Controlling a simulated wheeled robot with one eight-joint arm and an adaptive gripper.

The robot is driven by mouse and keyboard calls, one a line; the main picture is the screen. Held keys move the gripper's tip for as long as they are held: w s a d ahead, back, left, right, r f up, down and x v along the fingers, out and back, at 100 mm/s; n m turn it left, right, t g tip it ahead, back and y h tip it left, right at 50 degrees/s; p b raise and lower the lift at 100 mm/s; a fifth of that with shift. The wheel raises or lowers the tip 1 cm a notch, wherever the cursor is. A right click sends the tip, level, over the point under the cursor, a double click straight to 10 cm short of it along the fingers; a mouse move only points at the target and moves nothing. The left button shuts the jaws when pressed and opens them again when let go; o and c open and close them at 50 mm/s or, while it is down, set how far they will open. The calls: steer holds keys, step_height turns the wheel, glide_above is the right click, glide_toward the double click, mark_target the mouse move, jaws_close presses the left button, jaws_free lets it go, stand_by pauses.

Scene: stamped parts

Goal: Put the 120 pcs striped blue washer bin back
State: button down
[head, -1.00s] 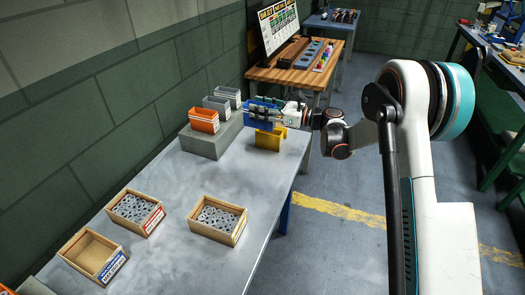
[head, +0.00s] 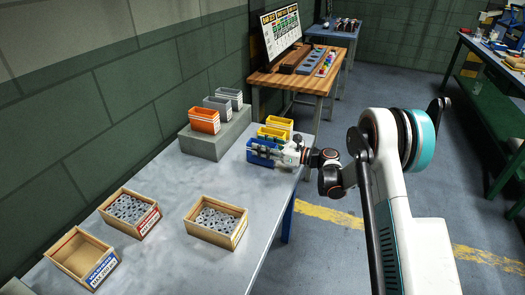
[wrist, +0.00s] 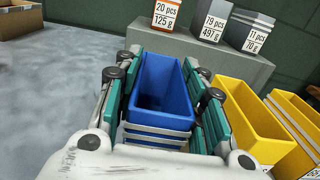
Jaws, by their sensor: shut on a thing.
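The blue bin (head: 262,149) with white stripes on its end sits upright between the fingers of my gripper (head: 282,155), low at the right end of the grey table. In the wrist view my gripper (wrist: 162,105) is shut on the blue bin (wrist: 163,82), with a finger along each side; the bin looks empty. I cannot tell whether its base touches the table. Two yellow bins (head: 272,132) stand close behind it in the head view; the nearer yellow bin (wrist: 245,118) is just right of my fingers in the wrist view. The blue bin's count label is not readable.
A grey step (head: 205,146) holds an orange bin (head: 205,121) and two grey bins (head: 218,104). Wooden boxes with washers (head: 215,222) (head: 130,210) and an emptier wooden box (head: 80,258) stand at the front left. The table between them is clear.

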steer(key=shift+f, duration=0.3)
steer(key=shift+f, duration=0.15)
steer(key=c, duration=1)
jaws_free()
steer(key=shift+c, duration=0.2)
